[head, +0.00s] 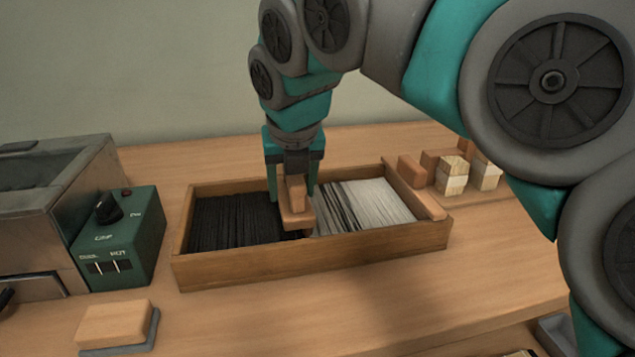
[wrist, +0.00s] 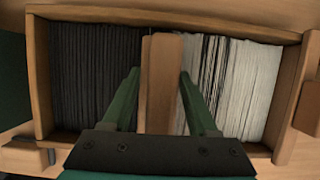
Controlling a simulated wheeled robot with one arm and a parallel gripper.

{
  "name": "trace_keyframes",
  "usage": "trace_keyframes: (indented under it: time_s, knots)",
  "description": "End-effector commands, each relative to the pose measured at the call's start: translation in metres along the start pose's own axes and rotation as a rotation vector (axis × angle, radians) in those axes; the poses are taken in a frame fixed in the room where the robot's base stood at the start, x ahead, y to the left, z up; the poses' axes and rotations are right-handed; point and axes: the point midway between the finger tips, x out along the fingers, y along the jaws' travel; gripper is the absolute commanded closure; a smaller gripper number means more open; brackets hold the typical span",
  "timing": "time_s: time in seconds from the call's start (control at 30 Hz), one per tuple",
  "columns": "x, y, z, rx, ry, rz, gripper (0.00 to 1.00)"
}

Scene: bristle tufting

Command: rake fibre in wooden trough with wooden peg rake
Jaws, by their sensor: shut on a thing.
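The wooden trough (head: 300,264) stands on the bench, holding dark fibre (head: 237,219) on the left and white fibre (head: 372,202) on the right. A band of mixed dark and white strands lies just right of the middle. My gripper (head: 292,190) points down over the trough's middle, shut on the wooden peg rake (head: 297,220). In the wrist view the rake (wrist: 161,85) runs lengthwise between the green fingers, across the trough between the dark fibre (wrist: 97,75) and the mixed strands (wrist: 212,75). Its pegs are hidden, so I cannot tell how deep they sit.
A green control box (head: 120,238) with a black knob and a metal-sided unit (head: 50,215) stand left of the trough. A wooden block on a grey base (head: 115,325) lies at front left. Several wooden blocks and fibre tufts (head: 452,175) stand at back right.

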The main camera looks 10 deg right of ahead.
Motion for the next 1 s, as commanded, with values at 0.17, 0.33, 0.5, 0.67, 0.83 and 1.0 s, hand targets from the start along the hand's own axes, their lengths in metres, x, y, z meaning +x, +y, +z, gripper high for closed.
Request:
trace_keyframes:
  time_s: [0.17,0.33,0.5,0.67,0.83,1.0]
  knots:
    - [0.0,0.027,0.001,-0.002,-0.002,0.0,1.0]
    - [-0.001,0.052,0.0,-0.002,-0.003,0.001,1.0]
    - [0.0,0.076,0.0,-0.003,-0.001,0.001,1.0]
    - [0.0,0.099,0.0,-0.003,-0.001,-0.001,1.0]
    - [-0.001,0.122,0.001,-0.001,-0.004,0.002,1.0]
    - [-0.001,0.131,0.0,0.0,-0.002,0.001,1.0]
